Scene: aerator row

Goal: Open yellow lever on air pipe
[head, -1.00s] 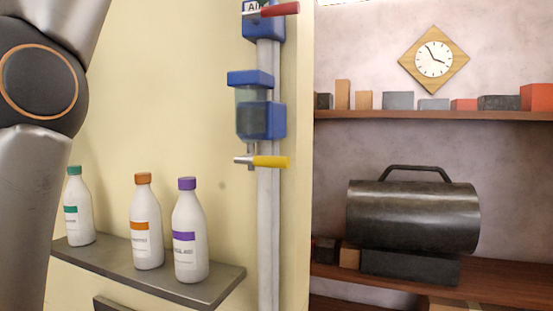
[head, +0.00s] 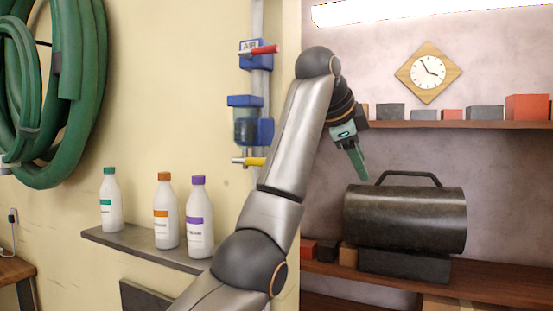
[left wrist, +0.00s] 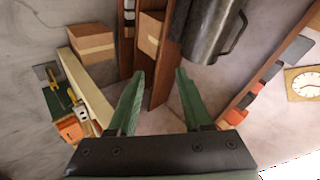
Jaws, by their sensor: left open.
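The yellow lever (head: 255,161) sits low on the air pipe (head: 257,80), below a blue filter unit (head: 252,122), and points right; its right end is partly hidden behind my left arm. A red lever (head: 264,49) is higher up by the AIR label (head: 248,46). My left gripper (head: 361,165) is to the right of the pipe, in front of the shelving, pointing down and apart from both levers. In the left wrist view its green fingers (left wrist: 158,88) are spread with nothing between them. My right gripper is not in view.
Three white bottles (head: 166,212) stand on a wall shelf (head: 140,252) left of the pipe. A green hose (head: 90,90) hangs at far left. A dark cylindrical heater (head: 405,220) rests on the right shelf (head: 500,287). A clock (head: 428,72) hangs above it.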

